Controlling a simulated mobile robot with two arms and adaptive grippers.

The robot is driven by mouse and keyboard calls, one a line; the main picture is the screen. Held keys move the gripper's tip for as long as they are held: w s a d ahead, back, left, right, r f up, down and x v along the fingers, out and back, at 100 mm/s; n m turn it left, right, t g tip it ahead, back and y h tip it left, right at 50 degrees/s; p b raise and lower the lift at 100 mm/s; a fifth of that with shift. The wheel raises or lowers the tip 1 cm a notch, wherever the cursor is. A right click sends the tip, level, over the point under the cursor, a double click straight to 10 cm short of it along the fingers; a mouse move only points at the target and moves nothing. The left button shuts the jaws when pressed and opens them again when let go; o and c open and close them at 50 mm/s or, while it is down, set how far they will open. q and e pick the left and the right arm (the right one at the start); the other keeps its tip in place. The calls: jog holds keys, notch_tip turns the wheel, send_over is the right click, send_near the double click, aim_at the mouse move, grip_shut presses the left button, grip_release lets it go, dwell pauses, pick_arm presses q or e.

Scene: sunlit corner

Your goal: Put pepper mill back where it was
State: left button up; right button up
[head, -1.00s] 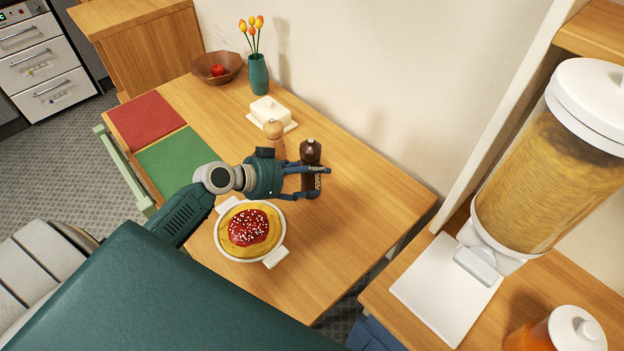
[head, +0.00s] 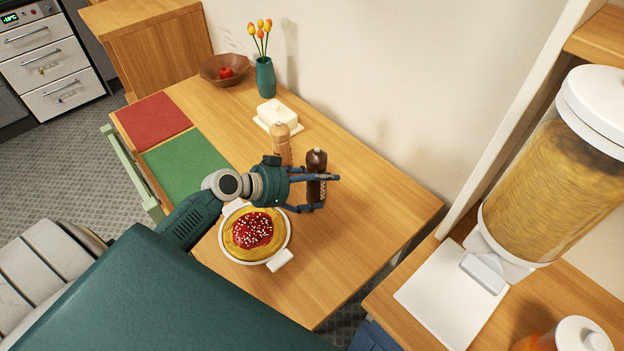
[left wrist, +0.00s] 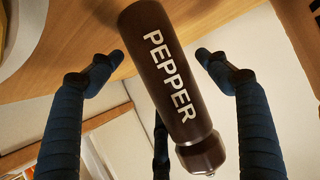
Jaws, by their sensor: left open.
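The pepper mill (head: 316,163) is dark brown and stands upright on the wooden table, right of a light wooden mill (head: 281,146). In the left wrist view the pepper mill (left wrist: 168,75) shows its white PEPPER lettering between my fingers. My left gripper (head: 324,193) is open around the mill, with a finger on either side; gaps show beside it in the wrist view. Its fingers partly hide the mill's lower part in the head view. My right gripper is not in view.
A white dish with a red-topped cake (head: 283,260) sits in front of the gripper. A butter dish (head: 275,114), a teal vase (head: 265,78) and a wooden bowl (head: 212,74) stand farther back. Red (head: 153,122) and green (head: 185,163) mats lie left. The table's right part is clear.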

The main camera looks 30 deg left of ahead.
pick_arm(q)
jog(key=shift+s+a+r, duration=0.1)
jog(key=shift+r, duration=0.1)
jog(key=b+v, duration=0.2)
jog(key=v, duration=0.9)
jog(key=shift+s+r, duration=0.2)
jog(key=shift+s, duration=0.05)
jog(key=shift+a, duration=0.15)
jog(key=shift+f, duration=0.1)
